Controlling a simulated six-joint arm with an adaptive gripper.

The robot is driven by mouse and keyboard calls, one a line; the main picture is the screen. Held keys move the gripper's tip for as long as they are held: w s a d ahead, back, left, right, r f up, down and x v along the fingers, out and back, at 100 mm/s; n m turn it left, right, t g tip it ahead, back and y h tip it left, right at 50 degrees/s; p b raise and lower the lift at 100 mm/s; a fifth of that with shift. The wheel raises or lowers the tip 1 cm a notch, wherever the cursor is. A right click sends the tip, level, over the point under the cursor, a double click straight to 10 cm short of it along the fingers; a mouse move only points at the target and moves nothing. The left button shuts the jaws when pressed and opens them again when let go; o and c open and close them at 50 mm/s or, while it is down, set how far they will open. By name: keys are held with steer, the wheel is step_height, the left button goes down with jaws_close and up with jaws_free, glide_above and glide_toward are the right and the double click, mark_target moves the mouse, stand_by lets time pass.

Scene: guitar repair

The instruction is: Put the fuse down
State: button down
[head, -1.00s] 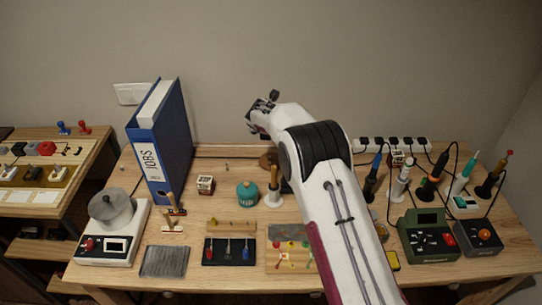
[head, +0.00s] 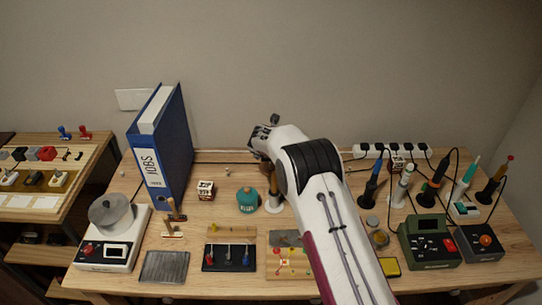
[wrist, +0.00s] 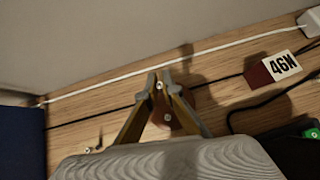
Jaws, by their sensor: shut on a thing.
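My gripper (wrist: 159,78) shows in the wrist view with its two fingers converging over the wooden bench. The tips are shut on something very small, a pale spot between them. I cannot make out the fuse's shape, and the fingers cover most of it. The tips are close above the back part of the bench; I cannot tell whether what they hold touches the wood. A brown round thing (wrist: 187,104) lies just behind the fingers. In the head view my arm reaches to the back of the bench, and the fingertips cannot be made out there.
A blue binder (head: 175,150) stands to the left. Soldering tools and a power strip (head: 395,151) fill the right.

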steer(key=shift+f, duration=1.5)
steer(key=shift+f, duration=0.15)
steer(key=c, duration=2.2)
jaws_free()
steer(key=shift+r, duration=0.25)
steer(key=shift+s+a+r, duration=0.1)
steer(key=shift+s+r, duration=0.4)
steer(key=shift+v, duration=5.2)
steer(key=shift+r, duration=0.1)
